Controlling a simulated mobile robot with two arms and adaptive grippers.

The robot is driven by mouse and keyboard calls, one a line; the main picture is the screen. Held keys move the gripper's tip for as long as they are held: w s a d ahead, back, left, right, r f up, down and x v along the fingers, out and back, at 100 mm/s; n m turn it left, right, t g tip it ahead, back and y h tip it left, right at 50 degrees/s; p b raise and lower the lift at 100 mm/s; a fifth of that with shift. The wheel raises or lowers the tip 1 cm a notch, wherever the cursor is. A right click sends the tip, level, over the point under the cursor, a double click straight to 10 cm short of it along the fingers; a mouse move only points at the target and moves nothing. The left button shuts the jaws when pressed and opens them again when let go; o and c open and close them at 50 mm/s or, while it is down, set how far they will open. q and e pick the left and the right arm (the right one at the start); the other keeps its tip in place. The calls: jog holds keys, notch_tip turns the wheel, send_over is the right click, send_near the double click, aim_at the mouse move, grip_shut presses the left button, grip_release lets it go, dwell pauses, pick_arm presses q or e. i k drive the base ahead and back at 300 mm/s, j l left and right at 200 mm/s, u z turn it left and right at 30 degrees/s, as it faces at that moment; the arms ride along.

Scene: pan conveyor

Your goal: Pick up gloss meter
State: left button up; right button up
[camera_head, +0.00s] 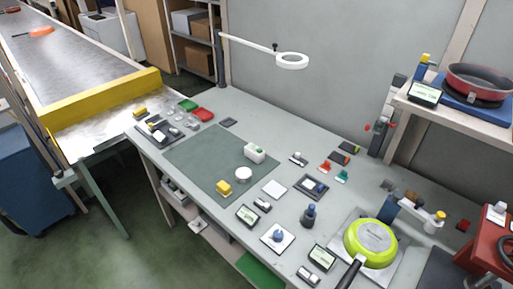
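No thing in view is clearly labelled as the gloss meter. A small white box-shaped device with a green patch on top (255,153) stands on the dark green mat (200,160) and may be it. Small devices with pale screens also lie on the bench, one left of centre (247,215) and one near the front (321,257); they are too small to identify. Neither of my grippers is in view.
A green pan (371,243) rests on a plate at the right of the grey bench (290,125). A ring lamp (292,61) overhangs the back. The conveyor (75,68) is at left.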

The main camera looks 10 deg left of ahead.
aim_at(251, 152)
jog(key=i+j+z, duration=0.1)
jog(key=j+z, duration=0.25)
jog(key=z, duration=0.15)
jog(key=j+z, duration=0.5)
jog(key=i+l, duration=0.05)
jog(key=l, duration=0.05)
